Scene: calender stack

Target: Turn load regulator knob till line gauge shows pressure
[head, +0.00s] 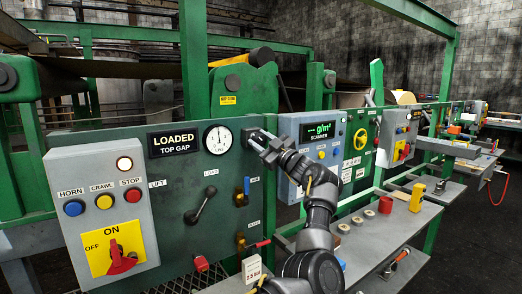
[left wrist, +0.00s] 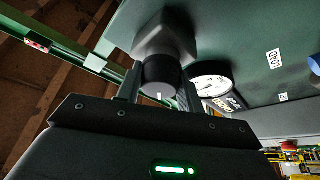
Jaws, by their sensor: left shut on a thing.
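The load regulator knob (left wrist: 162,78) is a dark round knob with a small white mark, on a grey block mounted on the green panel. My left gripper (head: 262,140) is shut on it, one finger on each side in the left wrist view. In the head view the gripper mostly hides the knob. The line gauge (head: 219,139) is a white round dial just left of the gripper. Its needle seems to point roughly upward; the exact reading is too small to tell. The gauge also shows tilted in the left wrist view (left wrist: 212,84). My right gripper is not in view.
A LOADED TOP GAP sign (head: 174,142) is left of the gauge. A grey button box (head: 105,215) with an ON/OFF switch stands further left. A load lever (head: 201,205) is below the gauge. A scanner box (head: 315,150) and a grey shelf (head: 375,235) lie right of my arm.

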